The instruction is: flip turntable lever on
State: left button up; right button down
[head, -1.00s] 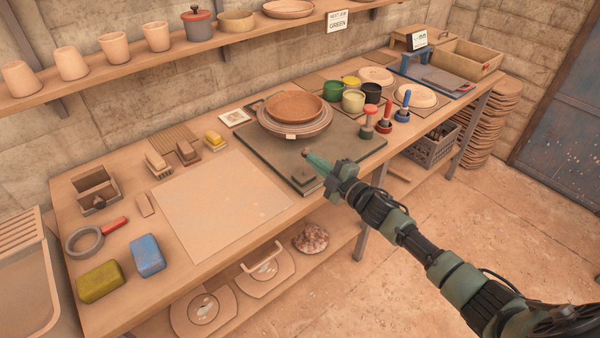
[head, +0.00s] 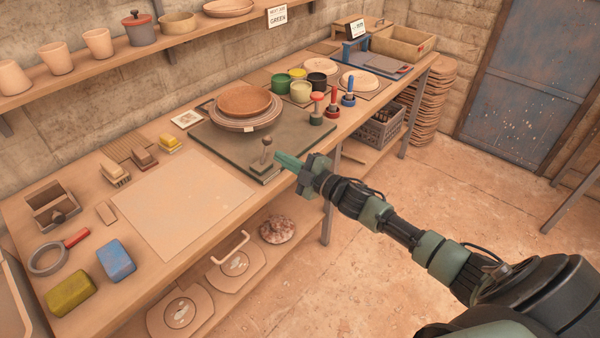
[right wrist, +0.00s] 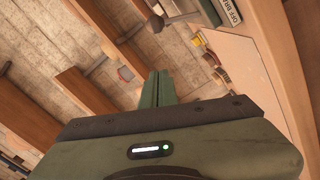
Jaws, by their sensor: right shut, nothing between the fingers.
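The turntable (head: 246,123) is a round wheel with a brown bowl (head: 243,100) on it, set on a dark green base (head: 213,143). A small lever (head: 265,154) with a round knob stands near upright on a light plate at the base's front corner. My right gripper (head: 277,156) is shut and empty, its green fingertips just right of the lever. I cannot tell whether they touch it. In the right wrist view the shut fingers (right wrist: 157,88) show, and a label (right wrist: 228,12) reading partly "OFF BRA" is at the top. My left gripper is not in view.
Glaze jars (head: 300,90) and stamp-like tools (head: 332,104) stand right of the turntable. A pale board (head: 180,200) lies left of it. A shelf (head: 110,60) with pots runs along the wall. Open floor (head: 330,290) lies in front of the bench.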

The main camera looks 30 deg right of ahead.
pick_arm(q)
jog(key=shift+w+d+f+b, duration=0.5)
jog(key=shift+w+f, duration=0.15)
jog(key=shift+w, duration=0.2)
pick_arm(e)
jog(key=v, duration=0.3)
jog(key=d+f+v, duration=0.1)
jog(key=v, duration=0.1)
